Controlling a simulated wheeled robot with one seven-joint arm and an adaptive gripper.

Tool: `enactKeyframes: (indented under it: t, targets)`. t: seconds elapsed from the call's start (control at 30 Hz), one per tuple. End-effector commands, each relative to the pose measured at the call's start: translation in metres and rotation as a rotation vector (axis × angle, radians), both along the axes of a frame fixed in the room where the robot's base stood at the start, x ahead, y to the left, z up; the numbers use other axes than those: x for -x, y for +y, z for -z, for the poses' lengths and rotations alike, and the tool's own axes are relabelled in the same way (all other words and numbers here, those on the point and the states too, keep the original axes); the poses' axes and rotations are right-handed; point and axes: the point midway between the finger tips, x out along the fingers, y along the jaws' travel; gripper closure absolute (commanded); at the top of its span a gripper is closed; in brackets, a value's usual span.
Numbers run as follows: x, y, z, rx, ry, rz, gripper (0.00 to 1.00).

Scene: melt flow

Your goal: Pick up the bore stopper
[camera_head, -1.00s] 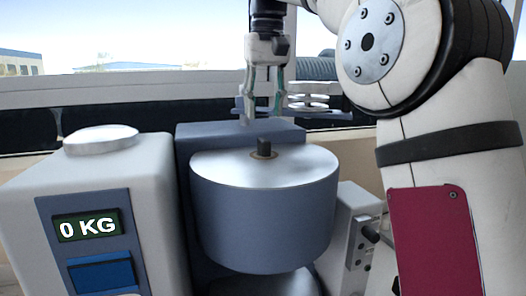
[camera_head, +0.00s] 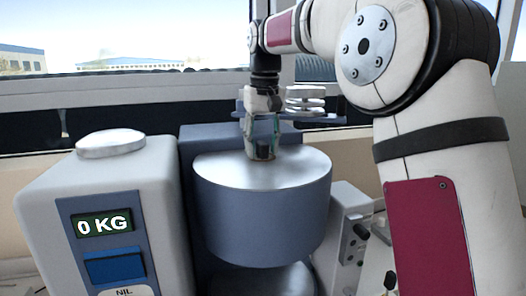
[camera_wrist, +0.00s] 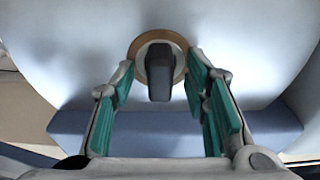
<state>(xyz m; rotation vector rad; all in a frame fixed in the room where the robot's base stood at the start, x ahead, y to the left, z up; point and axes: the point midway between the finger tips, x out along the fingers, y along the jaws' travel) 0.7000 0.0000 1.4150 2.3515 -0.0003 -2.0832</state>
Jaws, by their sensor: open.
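The bore stopper (camera_head: 263,153) is a small dark upright peg in the centre of the top of the blue-grey cylinder (camera_head: 262,215). In the wrist view the stopper (camera_wrist: 159,72) is dark grey and stands inside a brass-coloured ring (camera_wrist: 136,50). My gripper (camera_head: 262,150) is low over the cylinder top, pointing down at the stopper. In the wrist view my gripper (camera_wrist: 160,85) is open, its green-padded fingers on either side of the stopper with gaps on both sides. The stopper's lower end is hidden in the bore.
A scale (camera_head: 105,205) with a round pan (camera_head: 110,142) reads 0 KG at the left. Several stacked discs (camera_head: 305,98) sit on a ledge behind the cylinder. A grey block with knobs (camera_head: 345,235) stands close at the right. A window is behind.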

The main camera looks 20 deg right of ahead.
Motion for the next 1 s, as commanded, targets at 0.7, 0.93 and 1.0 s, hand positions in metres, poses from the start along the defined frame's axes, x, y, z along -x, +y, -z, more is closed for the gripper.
enactKeyframes:
  t: [0.7,0.93,1.0]
  targets:
    - [-0.001,0.000,-0.004,0.000,-0.002,0.000,1.00]
    - [-0.002,0.000,-0.019,0.000,-0.003,0.000,1.00]
    - [-0.003,0.000,-0.026,-0.001,-0.003,0.000,1.00]
